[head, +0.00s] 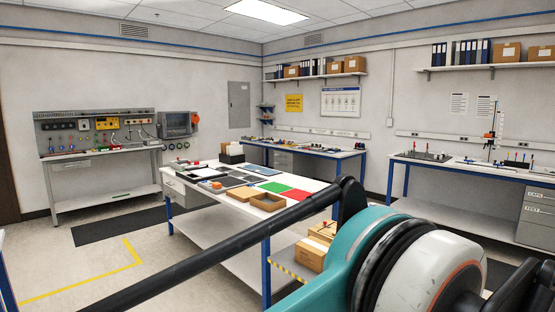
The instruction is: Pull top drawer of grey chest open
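A grey chest of drawers (535,222) stands under the right-hand bench, at the right edge of the head view. Its top drawer (538,195) carries a white label that seems to read CAPS, and the drawer below is labelled FEET. The drawer fronts look flush, so the top drawer appears shut. The chest's right side is cut off by the frame edge, and its lower part is partly hidden behind my arm. My teal and white arm fills the lower right foreground. My gripper does not show.
The central table (215,232) holds trays, coloured mats and boxes, with cartons (311,253) on its lower shelf. The right bench (470,168) stands against the wall. A test bench (100,165) stands at the left. Floor is open at the left, with yellow tape and a black mat.

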